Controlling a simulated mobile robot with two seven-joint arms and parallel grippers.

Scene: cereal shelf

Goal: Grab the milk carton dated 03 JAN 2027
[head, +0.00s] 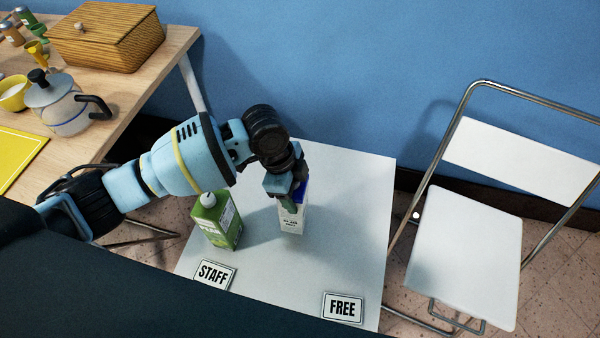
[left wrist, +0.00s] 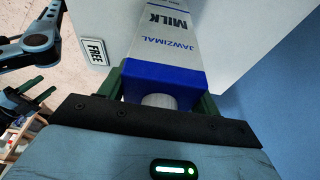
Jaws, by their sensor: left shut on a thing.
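A white milk carton with a blue top (head: 291,222) stands upright on the white table. In the left wrist view the carton (left wrist: 168,40) shows "MILK" and "JAWZIMAL"; I cannot read a date on it. My left gripper (head: 291,197) is shut on the carton's blue upper end, with a finger on each side in the left wrist view (left wrist: 162,85). A green carton with a pale cap (head: 222,228) stands to the left, apart from the gripper. My right gripper (left wrist: 40,92) shows small at the left of the left wrist view, its fingers apart and empty.
A STAFF sign (head: 214,274) and a FREE sign (head: 343,307) lie along the white table's (head: 350,190) front edge. A wooden table (head: 110,100) with a basket (head: 106,37) and glass pot (head: 66,105) is at left. A folding chair (head: 465,250) stands right.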

